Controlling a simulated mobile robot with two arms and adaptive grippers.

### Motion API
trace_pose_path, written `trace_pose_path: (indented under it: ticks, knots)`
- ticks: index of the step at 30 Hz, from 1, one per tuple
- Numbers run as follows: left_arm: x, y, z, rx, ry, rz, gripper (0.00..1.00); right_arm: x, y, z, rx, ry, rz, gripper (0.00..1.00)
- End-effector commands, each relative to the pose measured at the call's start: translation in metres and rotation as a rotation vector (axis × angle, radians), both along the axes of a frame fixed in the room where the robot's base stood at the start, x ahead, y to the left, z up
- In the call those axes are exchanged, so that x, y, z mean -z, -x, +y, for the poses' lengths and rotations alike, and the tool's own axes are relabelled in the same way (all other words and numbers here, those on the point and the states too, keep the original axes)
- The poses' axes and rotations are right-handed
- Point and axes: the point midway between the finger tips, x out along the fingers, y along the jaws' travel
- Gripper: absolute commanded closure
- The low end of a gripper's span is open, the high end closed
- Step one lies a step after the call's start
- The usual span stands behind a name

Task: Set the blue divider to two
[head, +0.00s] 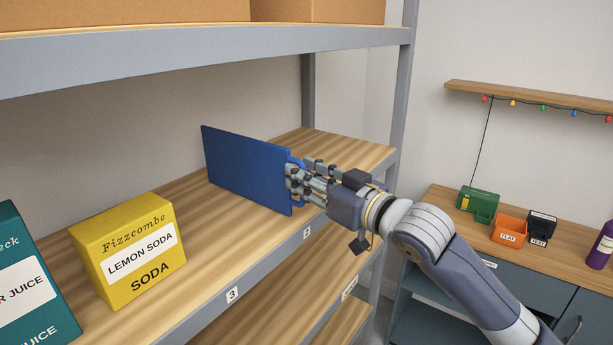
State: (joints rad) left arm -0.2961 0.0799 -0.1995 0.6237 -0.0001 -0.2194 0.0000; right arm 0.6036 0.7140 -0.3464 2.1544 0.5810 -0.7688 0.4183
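The blue divider (246,168) is an upright flat panel across the middle shelf (205,225), with a small blue handle at its right edge. My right gripper (297,178) reaches in from the right and is shut on that handle. The panel's lower front corner is close to the shelf's front edge, near a small label (307,232) that looks like a 2. I cannot tell whether its bottom edge touches the boards. A label reading 3 (232,294) is further left on the edge. My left gripper is not in view.
A yellow lemon soda box (130,250) and a teal juice box (30,285) stand left of the divider. Shelf boards right of it are bare. A metal upright (399,110) rises behind my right arm. A wooden counter (450,215) holds small bins and a purple bottle (601,245).

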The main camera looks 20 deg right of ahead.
Motion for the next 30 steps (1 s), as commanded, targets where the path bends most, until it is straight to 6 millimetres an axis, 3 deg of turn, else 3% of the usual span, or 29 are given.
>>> trace_pose_path:
  ticks: [11, 22, 30]
  knots:
    - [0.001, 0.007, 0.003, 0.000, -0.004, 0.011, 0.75, 0.001, 0.007, -0.004, 0.001, 0.002, 0.001, 0.71]
    - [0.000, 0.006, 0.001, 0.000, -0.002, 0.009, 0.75, 0.002, 0.067, -0.034, 0.000, 0.005, 0.002, 0.71]
    - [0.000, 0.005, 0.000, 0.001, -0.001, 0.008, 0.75, 0.002, 0.096, -0.049, 0.001, 0.001, 0.003, 0.71]
